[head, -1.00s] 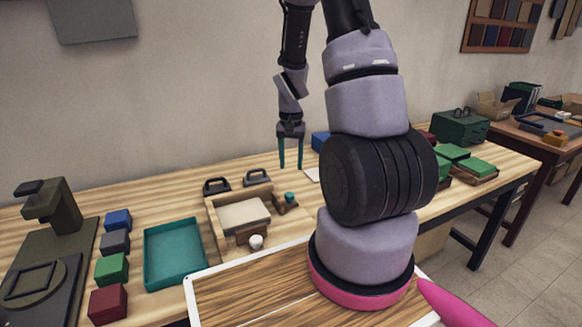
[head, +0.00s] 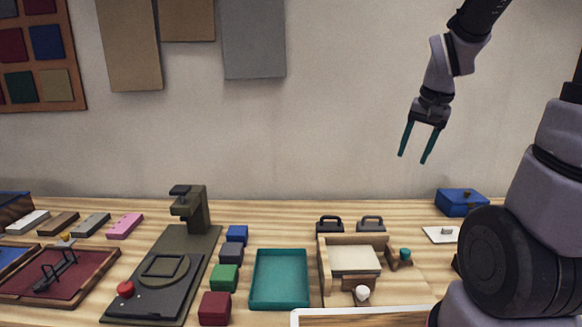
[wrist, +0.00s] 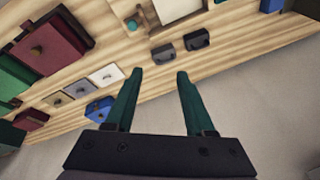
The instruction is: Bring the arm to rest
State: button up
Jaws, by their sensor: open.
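My gripper (head: 416,155) hangs in the air in front of the wall, above the back of the wooden table (head: 420,212). Its two teal fingers are apart with nothing between them. In the wrist view my gripper (wrist: 158,78) also shows spread fingers and empty space between them. My arm comes in from the right side of the head view, bent, with its wrist pointing down. No object touches the fingers.
Below lie a blue box (head: 461,202), two black-handled pieces (head: 330,225), a wooden fixture (head: 326,268), a teal tray (head: 280,280), several coloured blocks (head: 224,277) and a dark press (head: 192,207). The air around my gripper is clear.

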jog(key=s+a+r+n+t+y, duration=0.1)
jog(key=s+a+r+t, duration=0.2)
jog(key=s+r, duration=0.8)
jog(key=shift+s+a+r+n+t, duration=0.35)
jog(key=shift+s+a, duration=0.25)
jog(key=shift+a, duration=0.45)
